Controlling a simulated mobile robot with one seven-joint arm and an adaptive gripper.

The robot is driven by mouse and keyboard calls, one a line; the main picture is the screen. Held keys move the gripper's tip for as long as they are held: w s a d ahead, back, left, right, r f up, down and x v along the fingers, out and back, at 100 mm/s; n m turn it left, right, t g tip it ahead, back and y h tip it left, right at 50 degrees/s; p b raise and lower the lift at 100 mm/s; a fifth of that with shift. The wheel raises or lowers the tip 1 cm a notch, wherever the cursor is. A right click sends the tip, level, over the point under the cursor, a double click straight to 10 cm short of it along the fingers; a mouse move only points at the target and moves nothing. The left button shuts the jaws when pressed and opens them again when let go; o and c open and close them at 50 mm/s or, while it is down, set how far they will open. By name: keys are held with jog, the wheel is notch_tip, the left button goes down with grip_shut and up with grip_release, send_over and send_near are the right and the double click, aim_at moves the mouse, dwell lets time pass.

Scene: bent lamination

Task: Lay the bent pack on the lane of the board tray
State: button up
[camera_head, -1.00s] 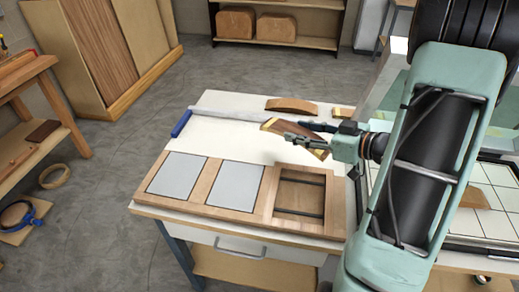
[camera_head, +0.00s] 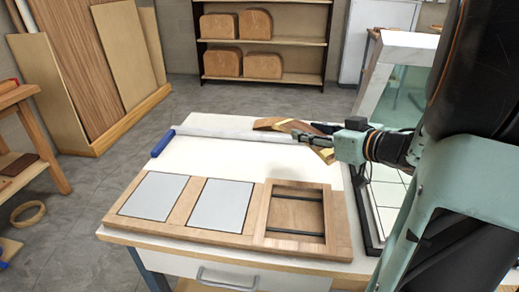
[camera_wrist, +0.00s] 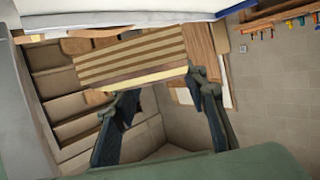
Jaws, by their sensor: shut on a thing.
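The wooden board tray (camera_head: 178,229) lies along the table's front edge, left and in front of the gripper. Two compartments hold grey panels; the right one is open with dark crossbars. I cannot tell which part is the lane.
A tiled, dark-framed surface (camera_head: 388,196) is at the right. White tabletop behind the tray is clear.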

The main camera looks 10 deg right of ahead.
jog(key=w+a, duration=0.1)
jog(key=w+f+b, duration=0.1)
jog(key=w+a+f, duration=0.1)
jog(key=w, duration=0.1)
jog(key=shift+a+f, duration=0.25)
jog(key=shift+a, duration=0.1)
jog(key=b, duration=0.2)
send_over(279, 164)
jog(key=f, duration=0.4)
jog(key=shift+s+d+f, duration=0.15)
jog(key=shift+s+f, duration=0.1)
jog(key=shift+f, duration=0.1)
jog(key=shift+w+f+b, duration=0.1)
jog(key=shift+f+b, duration=0.15)
jog(key=shift+b, duration=0.1)
jog(key=shift+w+f+b, duration=0.15)
jog(key=shift+f+b, duration=0.5)
jog(key=shift+f, duration=1)
jog(key=shift+f, duration=0.15)
jog(key=o, duration=1.2)
jog(key=shift+o, duration=0.2)
